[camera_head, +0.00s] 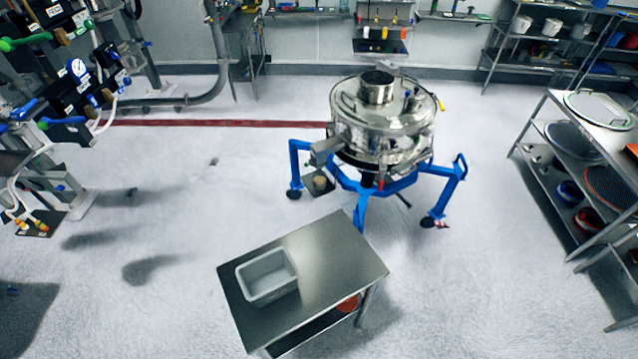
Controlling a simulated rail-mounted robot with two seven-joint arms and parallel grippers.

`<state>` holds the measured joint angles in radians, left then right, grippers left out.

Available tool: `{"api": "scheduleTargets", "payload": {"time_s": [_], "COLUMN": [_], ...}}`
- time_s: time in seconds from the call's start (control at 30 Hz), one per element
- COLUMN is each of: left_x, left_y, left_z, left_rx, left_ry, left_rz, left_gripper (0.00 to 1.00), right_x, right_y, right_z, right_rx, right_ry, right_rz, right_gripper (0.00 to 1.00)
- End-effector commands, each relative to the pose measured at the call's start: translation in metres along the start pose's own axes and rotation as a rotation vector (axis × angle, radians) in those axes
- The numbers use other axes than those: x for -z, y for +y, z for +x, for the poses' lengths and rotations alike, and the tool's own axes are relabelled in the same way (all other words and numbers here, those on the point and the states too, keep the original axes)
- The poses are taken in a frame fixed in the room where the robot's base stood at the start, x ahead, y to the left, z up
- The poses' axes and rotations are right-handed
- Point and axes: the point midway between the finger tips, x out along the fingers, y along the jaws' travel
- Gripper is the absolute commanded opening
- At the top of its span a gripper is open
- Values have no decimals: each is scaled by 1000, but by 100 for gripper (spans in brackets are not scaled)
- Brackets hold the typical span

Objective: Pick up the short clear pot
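I cannot make out a short clear pot with certainty. A see-through, jar-like shape (131,54) shows among the equipment at the upper left, also unclear. Neither of my grippers is in view.
A steel table (335,251) with a grey bin (266,277) stands in front of the sifter's blue legs (361,206). A shelf rack (594,110) holding sieves stands at the right. Valves and hoses (78,68) crowd the upper left. The left floor is mostly clear.

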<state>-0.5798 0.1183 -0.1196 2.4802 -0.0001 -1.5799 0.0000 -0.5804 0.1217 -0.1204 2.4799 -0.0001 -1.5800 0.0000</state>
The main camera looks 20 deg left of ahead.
Motion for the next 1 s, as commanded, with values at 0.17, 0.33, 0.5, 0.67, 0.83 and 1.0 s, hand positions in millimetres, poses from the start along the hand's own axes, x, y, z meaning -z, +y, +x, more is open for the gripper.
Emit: {"api": "scheduleTargets", "payload": {"time_s": [0.17, 0.33, 0.5, 0.67, 0.83, 1.0], "left_x": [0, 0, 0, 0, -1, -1], "left_y": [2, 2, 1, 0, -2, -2], "left_z": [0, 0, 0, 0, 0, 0], "left_rx": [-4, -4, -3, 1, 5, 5], "left_ry": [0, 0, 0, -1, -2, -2], "left_rz": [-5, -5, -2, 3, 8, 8], "left_gripper": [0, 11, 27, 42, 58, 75], "right_x": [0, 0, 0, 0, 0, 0], "right_y": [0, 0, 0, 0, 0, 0], "right_z": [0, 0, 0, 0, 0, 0], "right_rx": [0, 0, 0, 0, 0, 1], "right_ry": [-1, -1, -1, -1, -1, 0], "right_rz": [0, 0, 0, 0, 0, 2], "right_gripper": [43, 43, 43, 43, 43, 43]}}
